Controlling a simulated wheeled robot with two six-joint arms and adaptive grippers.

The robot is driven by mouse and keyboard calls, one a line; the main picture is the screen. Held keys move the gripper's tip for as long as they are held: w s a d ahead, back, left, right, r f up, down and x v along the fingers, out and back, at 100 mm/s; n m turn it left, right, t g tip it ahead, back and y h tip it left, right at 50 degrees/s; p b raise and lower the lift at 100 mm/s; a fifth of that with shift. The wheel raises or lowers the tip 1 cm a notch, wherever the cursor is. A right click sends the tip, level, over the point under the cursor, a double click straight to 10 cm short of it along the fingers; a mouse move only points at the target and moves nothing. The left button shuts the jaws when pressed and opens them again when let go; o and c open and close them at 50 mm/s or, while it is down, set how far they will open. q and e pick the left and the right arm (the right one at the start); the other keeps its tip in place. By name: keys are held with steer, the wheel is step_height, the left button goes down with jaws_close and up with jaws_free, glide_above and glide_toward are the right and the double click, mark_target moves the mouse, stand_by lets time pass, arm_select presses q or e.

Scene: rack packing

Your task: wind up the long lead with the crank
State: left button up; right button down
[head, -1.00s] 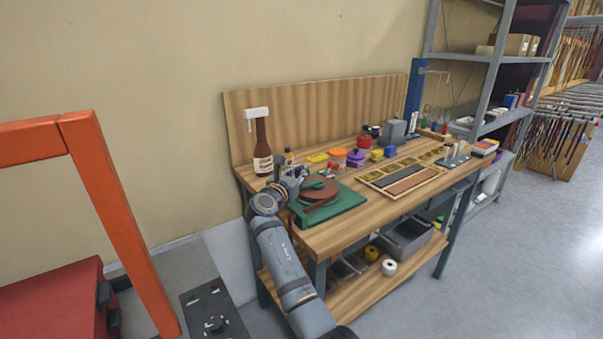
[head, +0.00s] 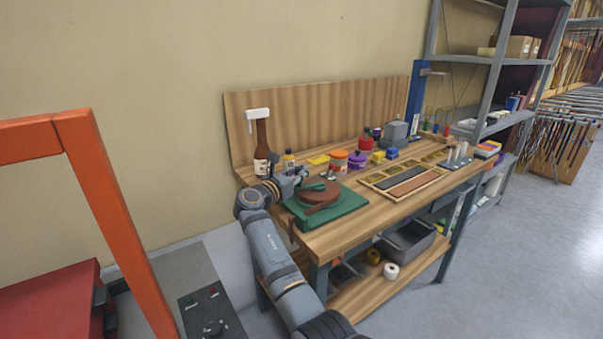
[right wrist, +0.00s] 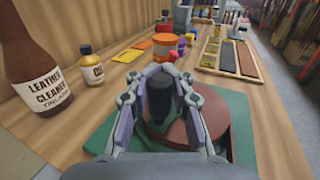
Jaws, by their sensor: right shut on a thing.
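A brown round reel (head: 320,193) sits on a green base (head: 346,206) at the near left of the workbench. A green crank arm (head: 316,186) lies across its top. A brown strap, the lead, runs off the reel's near side (head: 318,208); where it ends I cannot tell. My right gripper (head: 301,179) is at the crank's left end. In the right wrist view, its fingers (right wrist: 162,82) are shut around the dark upright crank knob (right wrist: 160,105), with the reel (right wrist: 187,128) just beyond and the green base (right wrist: 238,130) below. My left gripper is not in view.
An orange jar (head: 338,162) and purple pot (head: 356,160) stand behind the reel. A wooden tray (head: 403,181) lies to the right.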

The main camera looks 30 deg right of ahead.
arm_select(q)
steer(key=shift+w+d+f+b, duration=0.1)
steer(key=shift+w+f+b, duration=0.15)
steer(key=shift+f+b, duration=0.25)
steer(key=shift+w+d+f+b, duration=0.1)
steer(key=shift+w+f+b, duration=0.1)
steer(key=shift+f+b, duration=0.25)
arm_select(e)
steer(key=shift+w+a+f+m+g+h, duration=0.15)
steer(key=shift+w+m+g+h, duration=0.4)
steer(key=shift+m+g, duration=0.4)
steer(key=shift+w+g+h+b, duration=0.15)
steer(key=shift+g+h+b, duration=0.15)
steer(key=shift+g, duration=0.25)
arm_select(q)
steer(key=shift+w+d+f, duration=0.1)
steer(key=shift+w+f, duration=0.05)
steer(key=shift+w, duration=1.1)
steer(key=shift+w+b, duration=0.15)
steer(key=shift+b, duration=0.25)
arm_select(e)
steer(key=shift+w+d+m+g, duration=0.2)
steer(key=shift+m+g, duration=0.15)
steer(key=shift+g, duration=0.15)
